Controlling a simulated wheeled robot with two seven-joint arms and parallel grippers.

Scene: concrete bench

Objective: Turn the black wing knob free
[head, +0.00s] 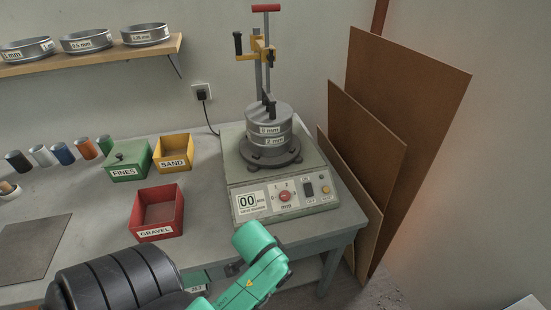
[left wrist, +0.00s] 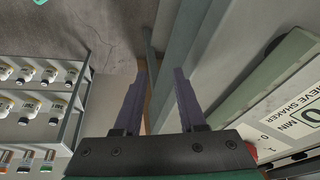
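The sieve shaker (head: 290,188) stands on the bench right of centre in the head view, with a stack of two grey sieves (head: 268,136) on it. A black piece (head: 268,101) stands upright on the stack's top, and a black grip (head: 238,43) juts left from the yellow clamp bracket (head: 260,50). I cannot tell which is the wing knob. My left gripper (left wrist: 160,66) is open and empty in its wrist view, beside the shaker's labelled front (left wrist: 292,120); its fingers are not discernible in the head view. My right gripper is not in view.
Green FINES (head: 127,172), yellow SAND (head: 173,167) and red GRAVEL (head: 155,230) bins stand left of the shaker. Brown boards (head: 400,100) lean on the wall at right. A wall shelf (head: 100,56) holds sieves. A rack of bottles (left wrist: 45,95) shows in the wrist view.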

